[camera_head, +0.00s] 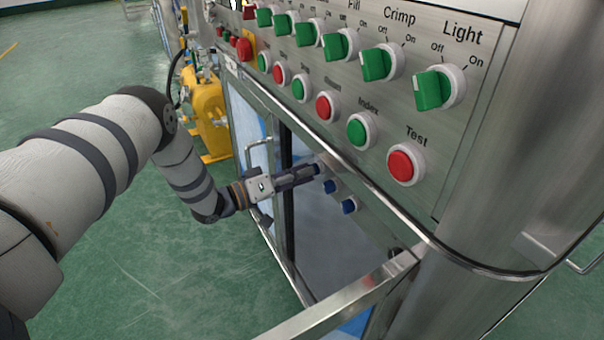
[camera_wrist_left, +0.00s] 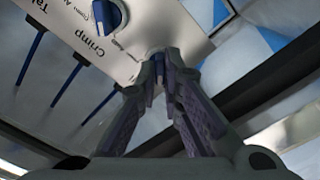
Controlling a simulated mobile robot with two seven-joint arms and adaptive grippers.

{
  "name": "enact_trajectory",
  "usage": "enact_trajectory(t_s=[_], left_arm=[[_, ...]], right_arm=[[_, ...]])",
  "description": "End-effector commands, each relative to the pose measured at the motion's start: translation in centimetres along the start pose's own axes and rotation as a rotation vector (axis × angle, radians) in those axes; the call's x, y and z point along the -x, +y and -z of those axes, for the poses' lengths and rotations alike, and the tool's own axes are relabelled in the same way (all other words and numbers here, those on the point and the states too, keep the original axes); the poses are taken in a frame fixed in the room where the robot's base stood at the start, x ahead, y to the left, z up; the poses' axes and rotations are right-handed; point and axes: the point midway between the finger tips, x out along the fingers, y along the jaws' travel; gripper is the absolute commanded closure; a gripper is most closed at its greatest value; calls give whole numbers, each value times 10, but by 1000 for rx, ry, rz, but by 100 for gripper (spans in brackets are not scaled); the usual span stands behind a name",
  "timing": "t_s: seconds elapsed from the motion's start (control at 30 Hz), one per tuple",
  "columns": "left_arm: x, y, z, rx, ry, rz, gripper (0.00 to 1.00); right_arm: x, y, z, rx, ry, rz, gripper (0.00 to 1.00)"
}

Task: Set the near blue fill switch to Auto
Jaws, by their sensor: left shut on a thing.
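Three small blue switches sit in a slanting row on the steel panel below the big buttons. My left gripper (camera_head: 312,172) is at the upper left one, the blue fill switch (camera_head: 318,167), with its fingers closed around the knob. In the left wrist view my left gripper (camera_wrist_left: 165,58) has its fingertips together at the panel edge, largely covering that switch. Its label and pointer position are hidden. A neighbouring blue switch (camera_wrist_left: 107,15) with the word Crimp beside it is free. The other two blue switches (camera_head: 330,187) and (camera_head: 349,206) are untouched. My right gripper is not in view.
Above are green rotary switches (camera_head: 440,88) labelled Fill, Crimp and Light, and red and green push buttons (camera_head: 405,164). A steel frame bar (camera_head: 345,298) stands below and near. Yellow equipment (camera_head: 205,110) stands behind. Green floor lies open at left.

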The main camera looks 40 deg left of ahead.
Motion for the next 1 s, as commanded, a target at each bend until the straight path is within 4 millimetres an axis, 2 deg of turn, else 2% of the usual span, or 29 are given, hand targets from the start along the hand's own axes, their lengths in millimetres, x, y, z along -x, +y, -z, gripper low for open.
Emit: enact_trajectory(t_s=[0.37,0.4,0.47,0.77,0.87,1.0], left_arm=[[1,0,-1,7,-2,2,100],[1,0,-1,7,-2,2,88],[1,0,-1,7,-2,1,74],[1,0,0,5,-1,1,72],[12,0,0,6,-1,1,72],[48,-1,0,7,0,4,72]], right_arm=[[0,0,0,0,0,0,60],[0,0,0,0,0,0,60],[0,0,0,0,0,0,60],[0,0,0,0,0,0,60],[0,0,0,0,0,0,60],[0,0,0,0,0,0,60]])
